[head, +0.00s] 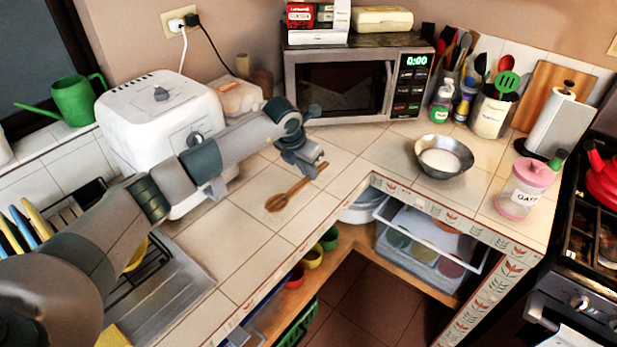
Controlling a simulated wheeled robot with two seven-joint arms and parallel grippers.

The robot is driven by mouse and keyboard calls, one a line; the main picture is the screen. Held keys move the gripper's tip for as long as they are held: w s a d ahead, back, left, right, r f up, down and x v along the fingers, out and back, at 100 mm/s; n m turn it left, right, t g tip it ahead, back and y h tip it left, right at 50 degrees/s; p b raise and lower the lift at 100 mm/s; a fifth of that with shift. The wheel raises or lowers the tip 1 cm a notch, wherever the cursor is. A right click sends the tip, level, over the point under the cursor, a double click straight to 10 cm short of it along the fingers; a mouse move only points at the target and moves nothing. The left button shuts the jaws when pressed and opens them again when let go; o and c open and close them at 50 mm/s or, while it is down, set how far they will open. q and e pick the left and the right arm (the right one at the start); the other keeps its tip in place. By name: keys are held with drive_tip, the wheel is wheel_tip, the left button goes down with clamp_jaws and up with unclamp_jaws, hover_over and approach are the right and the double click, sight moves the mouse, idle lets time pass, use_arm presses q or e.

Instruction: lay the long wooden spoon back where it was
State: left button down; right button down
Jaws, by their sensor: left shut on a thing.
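The long wooden spoon (284,197) shows over the tiled counter in front of the microwave. Its bowl points to the lower left and its handle runs up to the right. My left gripper (311,171) is shut on the handle near its upper end, and the fingers hide part of it. The spoon is at or very close to the tiles; I cannot tell whether it touches them. My right gripper is not in view.
A microwave (357,84) stands behind, and a white appliance (161,125) stands at the left. A metal bowl (443,157) and a pink jar (525,189) are to the right. The tiles (345,170) around the spoon are clear up to the counter's front edge.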

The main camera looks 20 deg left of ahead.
sight(308, 178)
use_arm(q)
drive_tip(key=shift+f+p, duration=0.25)
drive_tip(key=shift+p, duration=0.05)
drive_tip(key=shift+f+p, duration=0.75)
drive_tip(key=shift+f, duration=0.75)
drive_tip(key=c, duration=1.7)
unclamp_jaws()
drive_tip(key=shift+f, duration=0.2)
